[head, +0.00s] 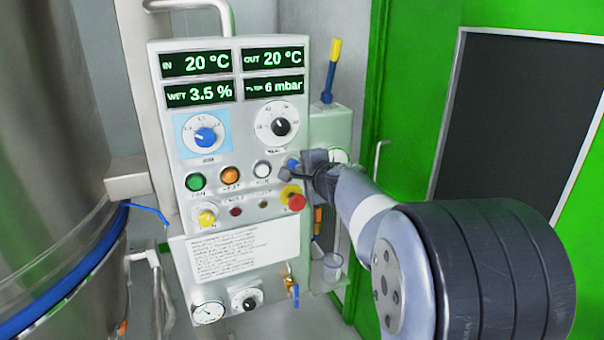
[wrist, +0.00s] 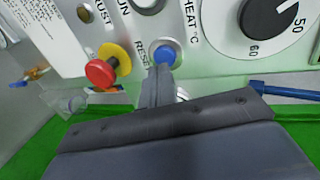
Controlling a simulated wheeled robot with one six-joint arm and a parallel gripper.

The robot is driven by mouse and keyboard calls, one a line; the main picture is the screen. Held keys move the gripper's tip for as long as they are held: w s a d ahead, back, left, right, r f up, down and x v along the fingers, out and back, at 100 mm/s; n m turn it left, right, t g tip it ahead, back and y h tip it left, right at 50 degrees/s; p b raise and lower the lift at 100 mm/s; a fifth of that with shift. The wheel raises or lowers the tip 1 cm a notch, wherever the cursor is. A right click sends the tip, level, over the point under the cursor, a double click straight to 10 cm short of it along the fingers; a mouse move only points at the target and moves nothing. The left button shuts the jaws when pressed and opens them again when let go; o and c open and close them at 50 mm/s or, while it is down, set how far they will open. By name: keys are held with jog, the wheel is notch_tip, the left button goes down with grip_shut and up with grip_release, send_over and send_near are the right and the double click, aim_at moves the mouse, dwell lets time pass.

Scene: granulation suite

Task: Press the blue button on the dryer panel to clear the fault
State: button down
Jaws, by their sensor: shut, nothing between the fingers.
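The dryer panel (head: 240,130) is a pale upright box with four green-on-black readouts, two dials and a row of buttons. The blue button (head: 292,163) sits at the right end of that row, partly hidden by my gripper. In the wrist view the blue button (wrist: 165,55), labelled RESET, is right at the tips of my fingers. My gripper (head: 303,172) is shut and empty, pointing at the button. In the wrist view my gripper (wrist: 160,72) overlaps the button's lower edge; I cannot tell whether it touches.
A red knob on a yellow collar (wrist: 103,70) is close beside the blue button. White, orange (head: 230,175) and green (head: 195,182) buttons lie left along the row. A steel vessel (head: 50,150) stands at the left, a green-framed door (head: 520,120) at the right.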

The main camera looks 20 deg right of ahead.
jog(key=v, duration=1)
jog(key=shift+s, duration=0.3)
jog(key=shift+w+f, duration=0.1)
